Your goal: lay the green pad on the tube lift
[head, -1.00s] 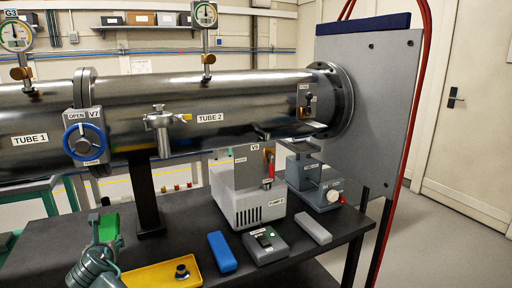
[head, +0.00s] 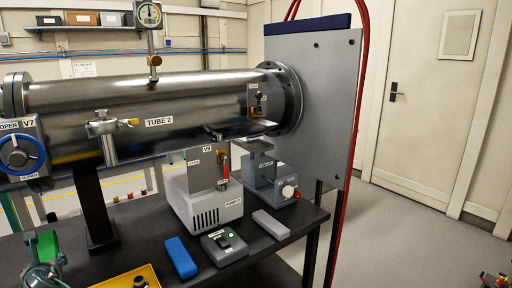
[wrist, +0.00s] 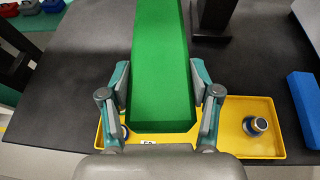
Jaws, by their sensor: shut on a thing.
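The green pad (wrist: 160,60) is a long flat block between the two fingers of my gripper (wrist: 161,98) in the wrist view. My gripper is shut on its sides near one end. What seems to be the tube lift (head: 264,178) is a grey device with a small raised platform and a knob. It stands on the bench below the flanged end of tube 2, well to the right of my gripper. Its platform looks bare.
Tube 2 (head: 160,115) runs above the bench. A grey pump box (head: 208,203), a control box (head: 224,247), a blue block (head: 180,257) and a grey block (head: 271,224) stand on it. A yellow tray (wrist: 275,142) lies below the pad. A dark post (head: 93,205) rises near the pad.

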